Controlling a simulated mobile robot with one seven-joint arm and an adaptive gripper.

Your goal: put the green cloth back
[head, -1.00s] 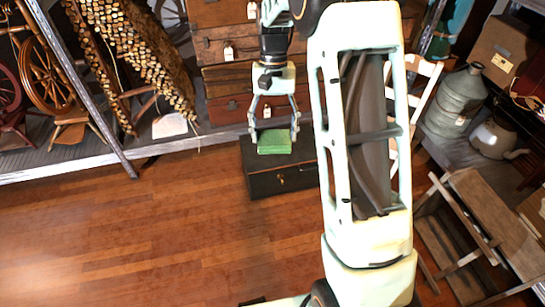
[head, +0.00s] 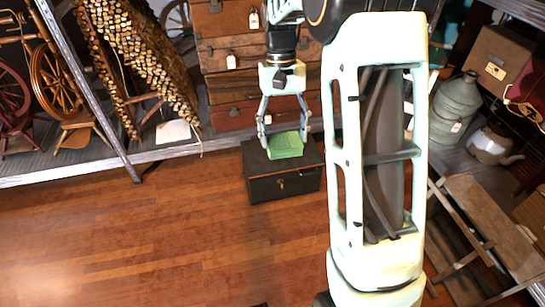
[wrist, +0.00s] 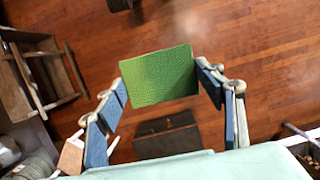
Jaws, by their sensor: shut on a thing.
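The green cloth (head: 285,145) is a flat, stiff-looking rectangle between the fingers of my gripper (head: 284,138). In the wrist view the cloth (wrist: 160,76) spans the gap between the blue-padded fingertips (wrist: 162,84), which are shut on its left and right sides. In the head view it overlaps the top of a dark box with a latch (head: 284,184) on the floor. In the wrist view the box (wrist: 167,136) looks smaller and farther off, so the cloth appears held above the floor. The exact gap between cloth and box cannot be told.
Stacked wooden chests with tags (head: 232,87) stand on a low platform behind the gripper. A spinning wheel (head: 60,80) is at left. A wooden bench (head: 495,215) and metal can (head: 455,105) are at right. The wooden floor (head: 140,240) at front left is clear.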

